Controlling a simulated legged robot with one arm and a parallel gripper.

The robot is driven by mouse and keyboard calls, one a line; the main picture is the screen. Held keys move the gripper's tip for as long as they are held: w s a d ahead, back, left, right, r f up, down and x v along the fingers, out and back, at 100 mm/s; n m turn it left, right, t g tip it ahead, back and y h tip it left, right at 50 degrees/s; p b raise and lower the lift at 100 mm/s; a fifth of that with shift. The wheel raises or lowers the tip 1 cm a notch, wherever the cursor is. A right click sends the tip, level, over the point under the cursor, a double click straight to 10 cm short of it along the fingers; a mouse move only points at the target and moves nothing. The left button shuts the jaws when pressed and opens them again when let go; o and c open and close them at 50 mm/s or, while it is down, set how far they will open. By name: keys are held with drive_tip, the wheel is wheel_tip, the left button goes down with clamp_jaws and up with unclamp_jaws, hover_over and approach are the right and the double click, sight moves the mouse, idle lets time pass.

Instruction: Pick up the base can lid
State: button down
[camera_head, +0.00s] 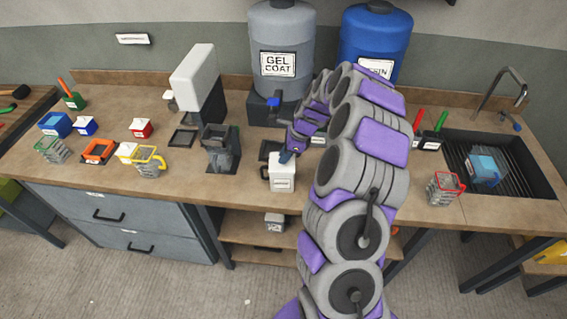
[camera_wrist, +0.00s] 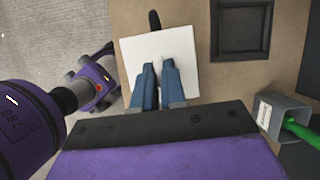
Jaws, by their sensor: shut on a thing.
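The base can (camera_head: 283,184) is a white, box-like can with a label on its front and a dark handle at its left side. It stands near the front edge of the bench, in the middle of the head view. Its white square lid (camera_wrist: 185,45) fills the upper middle of the wrist view. My gripper (camera_head: 287,156) is directly above the can, pointing down. In the wrist view its blue fingers (camera_wrist: 160,66) are shut on the middle of the lid. The fingers hide the gripped part. I cannot tell whether the lid is raised off the can.
A dark square tray (camera_wrist: 241,30) lies beside the can. A grey cup with a green-handled tool (camera_wrist: 298,128) stands nearby. A white-topped dispenser (camera_head: 195,77) stands behind left, and the gel coat tank (camera_head: 281,35) behind. The sink (camera_head: 500,160) is at the right.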

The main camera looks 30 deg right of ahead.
drive_tip(key=shift+a+r, duration=0.1)
drive_tip(key=shift+a, duration=0.95)
drive_tip(key=v, duration=0.2)
drive_tip(key=p+v, duration=0.1)
drive_tip(key=v, duration=0.1)
drive_tip(key=shift+w+d, duration=0.25)
drive_tip(key=shift+w, duration=0.15)
drive_tip(key=s+r+p, duration=0.1)
drive_tip(key=s, duration=1.4)
wheel_tip(320, 180, up, 2)
drive_tip(key=b, duration=0.2)
hover_over(278, 157)
drive_tip(key=f+b, duration=0.2)
drive_tip(key=s+f+b, duration=0.1)
drive_tip(key=f+b, duration=0.1)
drive_tip(key=shift+d, duration=0.15)
drive_tip(key=shift+f+p, duration=0.3)
drive_tip(key=shift+f, duration=0.65)
